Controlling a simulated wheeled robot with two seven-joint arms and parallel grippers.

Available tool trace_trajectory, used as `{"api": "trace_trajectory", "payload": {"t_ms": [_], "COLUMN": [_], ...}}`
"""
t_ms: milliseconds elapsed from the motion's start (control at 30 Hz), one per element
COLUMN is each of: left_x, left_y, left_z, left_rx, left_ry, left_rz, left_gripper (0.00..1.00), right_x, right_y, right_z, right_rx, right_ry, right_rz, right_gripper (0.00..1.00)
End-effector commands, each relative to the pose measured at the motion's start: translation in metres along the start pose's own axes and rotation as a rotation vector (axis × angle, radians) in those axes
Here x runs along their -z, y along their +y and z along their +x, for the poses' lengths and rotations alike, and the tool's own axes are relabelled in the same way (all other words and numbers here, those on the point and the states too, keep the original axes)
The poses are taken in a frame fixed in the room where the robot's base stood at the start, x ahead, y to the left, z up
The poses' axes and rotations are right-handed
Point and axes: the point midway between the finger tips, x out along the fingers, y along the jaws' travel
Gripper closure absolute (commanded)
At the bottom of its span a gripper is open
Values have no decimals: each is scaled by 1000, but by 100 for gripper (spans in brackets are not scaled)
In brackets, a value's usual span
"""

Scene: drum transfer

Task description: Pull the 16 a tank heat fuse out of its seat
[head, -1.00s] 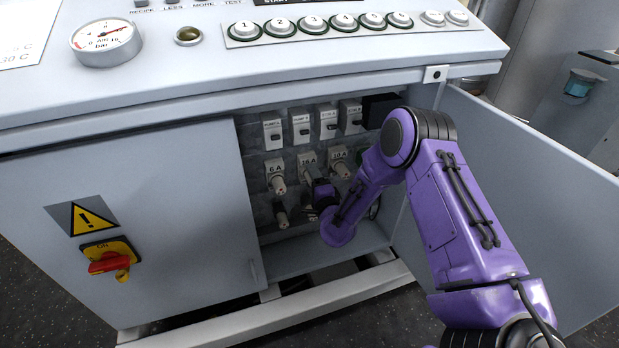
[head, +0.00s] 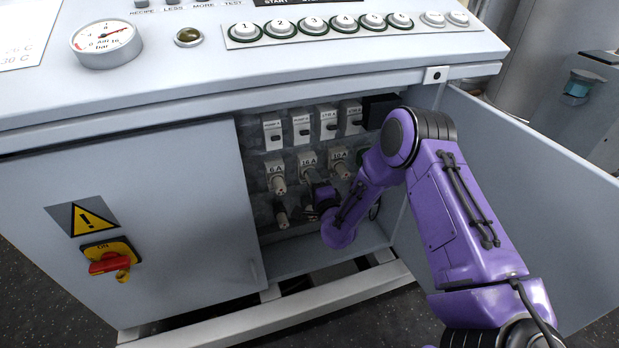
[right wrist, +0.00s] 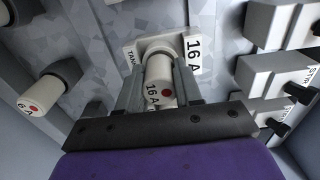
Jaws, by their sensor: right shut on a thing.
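The 16 A tank heat fuse (right wrist: 158,72) shows in the right wrist view as a white cylinder with a red dot. It sits at its seat (right wrist: 198,52), a pale block labelled 16 A. In the head view the seat (head: 308,164) is in the middle of the fuse row, and my arm partly hides the fuse. My right gripper (right wrist: 160,88) is shut on the fuse, one finger on each side of it. In the head view the right gripper (head: 312,184) is small and dark inside the cabinet. Whether the fuse is fully seated I cannot tell. My left gripper is not in view.
The 6 A fuse (head: 278,180) is left of it and the 10 A fuse (head: 341,168) right. Several breakers (head: 301,127) sit above. The open door (head: 530,170) stands to the right. A red main switch (head: 107,262) is on the left panel.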

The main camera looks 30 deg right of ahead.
Motion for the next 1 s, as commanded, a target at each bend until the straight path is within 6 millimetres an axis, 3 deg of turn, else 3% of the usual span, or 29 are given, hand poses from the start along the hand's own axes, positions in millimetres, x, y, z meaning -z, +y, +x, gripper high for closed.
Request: {"api": "trace_trajectory", "payload": {"t_ms": [1000], "left_x": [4], "left_y": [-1], "left_z": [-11], "left_rx": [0], "left_ry": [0], "left_rz": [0], "left_gripper": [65], "right_x": [-1], "right_y": [0], "right_z": [-42], "right_rx": [-2], "right_ry": [-2], "right_rz": [-1], "right_gripper": [100]}}
